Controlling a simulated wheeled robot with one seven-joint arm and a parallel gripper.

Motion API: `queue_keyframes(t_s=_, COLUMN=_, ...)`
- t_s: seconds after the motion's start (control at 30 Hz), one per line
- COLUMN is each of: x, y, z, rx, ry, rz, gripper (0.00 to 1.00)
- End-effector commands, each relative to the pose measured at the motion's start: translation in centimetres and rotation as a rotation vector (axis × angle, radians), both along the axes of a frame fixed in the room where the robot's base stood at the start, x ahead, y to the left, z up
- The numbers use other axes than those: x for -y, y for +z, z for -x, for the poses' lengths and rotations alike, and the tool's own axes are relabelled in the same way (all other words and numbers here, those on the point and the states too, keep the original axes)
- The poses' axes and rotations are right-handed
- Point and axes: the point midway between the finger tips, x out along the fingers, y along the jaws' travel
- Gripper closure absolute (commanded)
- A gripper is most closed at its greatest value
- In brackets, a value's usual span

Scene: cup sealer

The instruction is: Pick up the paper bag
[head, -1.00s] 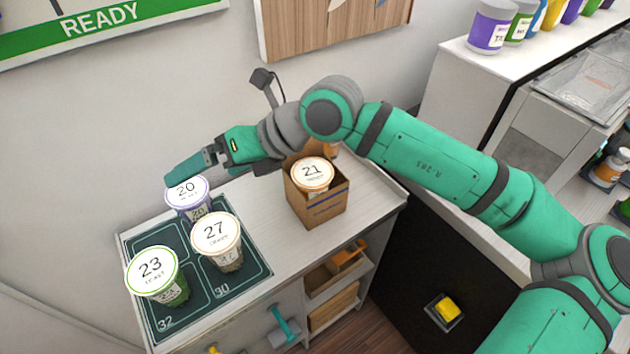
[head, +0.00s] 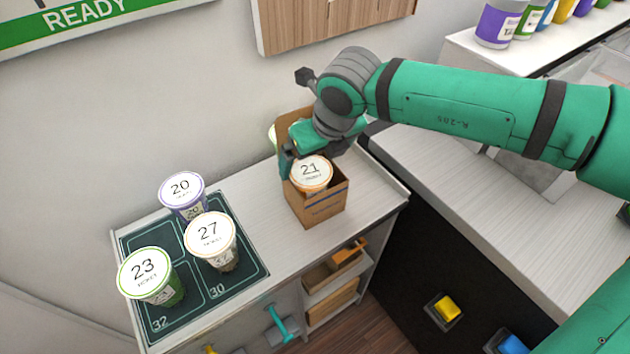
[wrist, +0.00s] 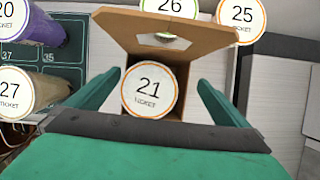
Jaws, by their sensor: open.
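The paper bag (head: 318,207) is a brown open-topped carrier with a tall back flap. It stands on the light counter, right of the dark mat, and holds the orange-rimmed cup 21 (head: 310,172). In the wrist view the bag's flap (wrist: 200,40) rises behind cup 21 (wrist: 148,90). My gripper (head: 310,160) is over the bag, partly covering its flap and upper part. In the wrist view my gripper (wrist: 157,82) is open, with one green finger on each side of the bag's opening. I cannot tell whether the fingers touch it.
Cups 20 (head: 182,192), 27 (head: 211,238) and 23 (head: 150,277) stand on the mat (head: 245,262) at left. Cups 26 (wrist: 168,8) and 25 (wrist: 243,16) show beyond the flap in the wrist view. The wall is close behind the counter.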

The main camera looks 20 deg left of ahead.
Motion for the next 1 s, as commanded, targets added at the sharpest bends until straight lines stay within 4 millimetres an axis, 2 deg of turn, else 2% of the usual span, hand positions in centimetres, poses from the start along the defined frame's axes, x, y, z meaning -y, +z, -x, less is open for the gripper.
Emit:
queue_keyframes(t_s=0.17, x=-1.1, y=-1.6, z=-0.2, rx=-0.001, ry=0.01, rz=-0.001, gripper=0.0)
queue_keyframes(t_s=0.33, x=-1.2, y=-2.7, z=-0.6, rx=-0.001, ry=0.008, rz=-0.001, gripper=0.0)
queue_keyframes(t_s=0.6, x=-1.6, y=-6.0, z=-1.7, rx=-0.002, ry=-0.002, rz=-0.001, gripper=0.0)
queue_keyframes(t_s=0.93, x=-1.8, y=-6.6, z=-1.9, rx=0.001, ry=-0.002, rz=-0.001, gripper=0.0)
queue_keyframes(t_s=0.97, x=-1.8, y=-6.6, z=-1.9, rx=0.001, ry=-0.002, rz=-0.001, gripper=0.05)
queue_keyframes(t_s=1.0, x=-1.8, y=-6.6, z=-1.9, rx=0.0, ry=-0.001, rz=-0.001, gripper=0.14)
